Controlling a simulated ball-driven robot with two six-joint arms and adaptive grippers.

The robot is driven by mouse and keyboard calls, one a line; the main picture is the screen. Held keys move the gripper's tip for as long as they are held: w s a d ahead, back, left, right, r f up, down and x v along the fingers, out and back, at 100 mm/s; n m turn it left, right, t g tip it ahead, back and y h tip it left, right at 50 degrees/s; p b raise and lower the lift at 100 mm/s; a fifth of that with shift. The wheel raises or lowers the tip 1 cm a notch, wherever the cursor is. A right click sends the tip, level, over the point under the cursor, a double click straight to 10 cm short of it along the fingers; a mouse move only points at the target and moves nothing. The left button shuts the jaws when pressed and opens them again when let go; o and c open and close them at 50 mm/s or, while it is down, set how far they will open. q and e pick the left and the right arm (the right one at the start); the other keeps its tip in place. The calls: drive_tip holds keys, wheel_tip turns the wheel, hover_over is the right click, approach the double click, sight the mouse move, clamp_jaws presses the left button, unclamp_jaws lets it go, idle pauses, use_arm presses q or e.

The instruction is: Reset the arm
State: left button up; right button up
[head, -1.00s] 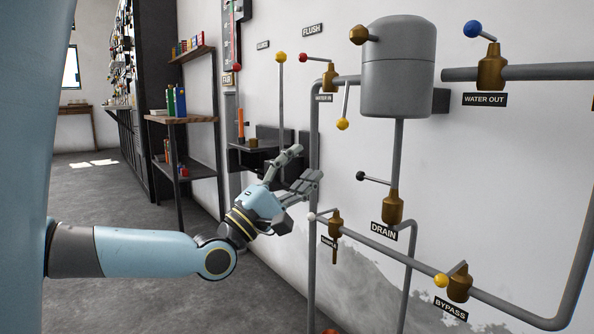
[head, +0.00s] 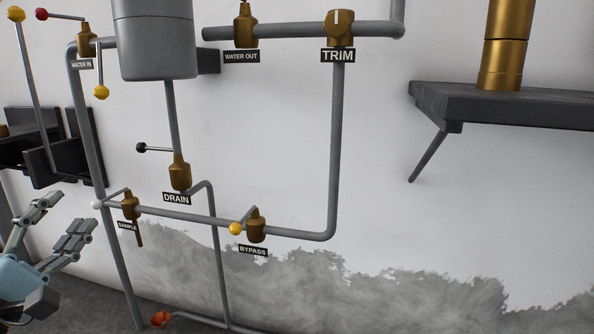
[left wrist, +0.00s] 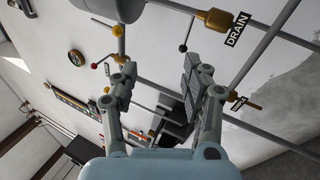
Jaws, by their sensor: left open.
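My left gripper (head: 58,222) is at the lower left of the head view, its fingers spread apart with nothing between them. It is in front of the wall piping, left of the sample valve (head: 130,207). In the left wrist view my left gripper (left wrist: 165,85) shows both fingers apart and empty, with the pipes and a dark shelf behind. Most of my left arm is outside the head view. My right gripper is in neither view.
Pipes on the wall carry the drain valve (head: 180,173), bypass valve (head: 256,226) and trim valve (head: 340,28). A grey tank (head: 155,42) is at upper left. A dark shelf (head: 500,106) holding a brass cylinder (head: 505,45) juts out at right.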

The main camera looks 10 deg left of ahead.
use_arm(q)
drive_tip(key=s+d+f+m+g+h, duration=0.1)
drive_tip(key=s+d+f+m+g, duration=0.45)
drive_tip(key=d+f, duration=0.4)
drive_tip(key=s+d+f+m+g+h, duration=0.1)
drive_tip(key=s+d+f+m+g, duration=0.5)
drive_tip(key=f, duration=0.6)
drive_tip(key=s+a+f+m+g+y+p, duration=0.1)
drive_tip(key=s+a+f+m+g+p, duration=0.1)
drive_tip(key=s+f+m+g+p, duration=0.5)
drive_tip(key=s+a+f+m+g+y+p, duration=0.1)
drive_tip(key=s+a+f+m+g+p, duration=0.15)
drive_tip(key=s+f, duration=0.45)
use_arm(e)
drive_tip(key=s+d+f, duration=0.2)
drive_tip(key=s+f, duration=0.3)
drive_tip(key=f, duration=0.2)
use_arm(q)
drive_tip(key=s+a+g+p, duration=0.1)
drive_tip(key=s+p, duration=1)
drive_tip(key=s, duration=0.7)
drive_tip(key=shift+a, duration=0.15)
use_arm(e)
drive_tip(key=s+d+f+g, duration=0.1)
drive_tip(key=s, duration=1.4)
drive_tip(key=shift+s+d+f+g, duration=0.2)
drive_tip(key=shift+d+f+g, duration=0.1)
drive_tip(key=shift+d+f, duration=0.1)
use_arm(q)
drive_tip(key=shift+f, duration=0.1)
